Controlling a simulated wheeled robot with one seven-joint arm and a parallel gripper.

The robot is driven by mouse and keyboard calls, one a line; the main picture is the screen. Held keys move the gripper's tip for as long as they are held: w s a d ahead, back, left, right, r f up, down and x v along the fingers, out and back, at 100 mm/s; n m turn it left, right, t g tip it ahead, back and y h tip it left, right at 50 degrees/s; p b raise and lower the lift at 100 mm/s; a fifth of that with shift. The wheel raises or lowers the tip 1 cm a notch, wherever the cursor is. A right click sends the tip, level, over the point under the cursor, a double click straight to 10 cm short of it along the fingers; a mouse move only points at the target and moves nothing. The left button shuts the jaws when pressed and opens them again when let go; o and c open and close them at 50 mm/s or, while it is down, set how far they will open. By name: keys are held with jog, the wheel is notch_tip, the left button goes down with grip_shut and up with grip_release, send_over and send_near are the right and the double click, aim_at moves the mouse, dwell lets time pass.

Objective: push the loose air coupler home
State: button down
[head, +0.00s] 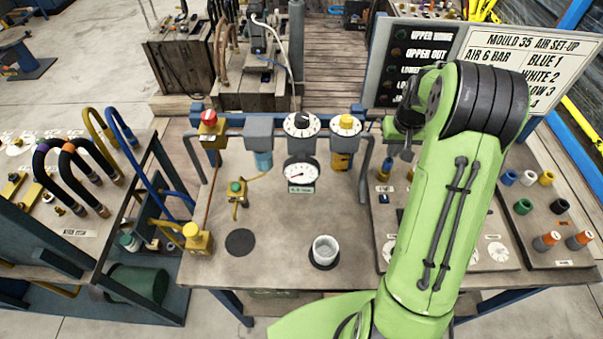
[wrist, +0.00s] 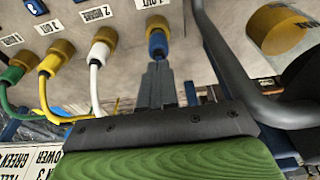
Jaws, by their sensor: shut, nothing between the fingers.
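In the wrist view a blue air coupler (wrist: 157,42) sits at a brass port (wrist: 156,23) beneath a label ending in "OUT". My gripper (wrist: 158,68) is shut and empty, its fingertips close against the outer end of the blue coupler. I cannot tell whether they touch it, or whether a gap remains at the port. White (wrist: 97,52), yellow (wrist: 48,64) and green (wrist: 12,74) couplers with hoses sit at neighbouring brass ports. In the head view my gripper (head: 406,153) is over the right of the bench, and my arm hides much of that panel.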

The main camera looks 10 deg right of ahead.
jog(key=shift+f+b, duration=0.8)
jog(key=shift+f, duration=0.2)
dwell(0.4)
